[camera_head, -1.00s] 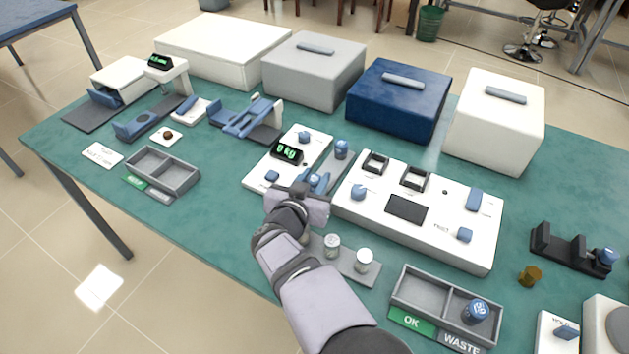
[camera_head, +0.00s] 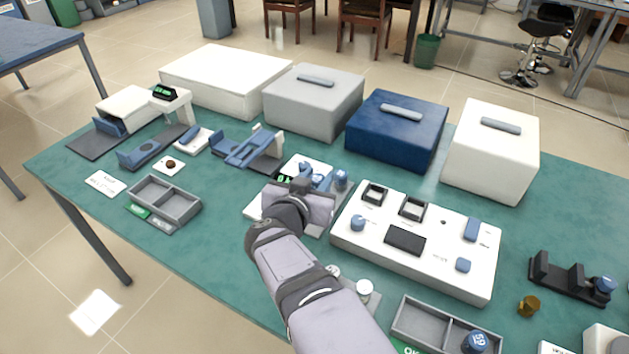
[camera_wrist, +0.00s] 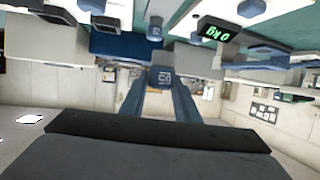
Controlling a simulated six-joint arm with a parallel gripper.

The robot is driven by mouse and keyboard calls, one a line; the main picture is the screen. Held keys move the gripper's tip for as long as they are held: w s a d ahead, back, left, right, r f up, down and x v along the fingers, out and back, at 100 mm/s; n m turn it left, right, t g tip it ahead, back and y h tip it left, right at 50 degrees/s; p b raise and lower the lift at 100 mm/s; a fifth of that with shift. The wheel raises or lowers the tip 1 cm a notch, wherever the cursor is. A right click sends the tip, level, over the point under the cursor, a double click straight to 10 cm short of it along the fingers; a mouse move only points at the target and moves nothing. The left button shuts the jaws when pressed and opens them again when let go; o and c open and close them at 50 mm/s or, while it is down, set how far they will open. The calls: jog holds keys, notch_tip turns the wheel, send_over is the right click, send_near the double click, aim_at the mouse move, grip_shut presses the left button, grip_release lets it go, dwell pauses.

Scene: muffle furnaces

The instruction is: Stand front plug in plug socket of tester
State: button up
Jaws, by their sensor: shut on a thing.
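My gripper (camera_head: 316,186) is shut on a blue plug with a pale number on its side. The plug (camera_wrist: 163,77) shows between the blue fingertips in the wrist view, raised off the bench. My wrist mostly hides it in the head view. Another blue plug (camera_head: 341,180) stands on the grey rack (camera_head: 342,193) behind my gripper. The tester, a long white box (camera_head: 455,281), lies to the right of my gripper. Its two dark square sockets, the left socket (camera_head: 375,193) and the right socket (camera_head: 412,206), look empty.
A white unit with a green display (camera_wrist: 219,33) is partly hidden by my wrist. A grey sorting tray (camera_head: 425,318) holds a blue plug (camera_head: 475,342) on its right side. Furnaces, among them a dark blue one (camera_head: 397,135), stand behind. Jars (camera_head: 364,291) stand at the front.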

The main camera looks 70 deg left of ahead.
jog(key=w+d+r+m+t+h+p, duration=0.1)
jog(key=w+d+r+p, duration=0.2)
jog(key=w, duration=0.7)
jog(key=w+d+r+m+t+p, duration=0.1)
jog(key=w+d+p, duration=0.25)
jog(key=w, duration=0.55)
jog(key=w+d+r+m+h+p, duration=0.15)
jog(key=w+p, duration=0.25)
jog(key=w, duration=0.6)
jog(key=s+a+f+n+g+y, duration=0.2)
jog(key=s+f+n, duration=0.1)
jog(key=s, duration=0.3)
jog(key=shift+s+f+n+y, duration=0.15)
jog(key=shift+s+n+y, duration=0.2)
jog(key=shift+s, duration=0.05)
jog(key=shift+f, duration=0.15)
jog(key=shift+f+b, duration=2.4)
jog(key=shift+f, duration=0.3)
jog(key=shift+f+b, duration=1.15)
jog(key=shift+f, duration=0.35)
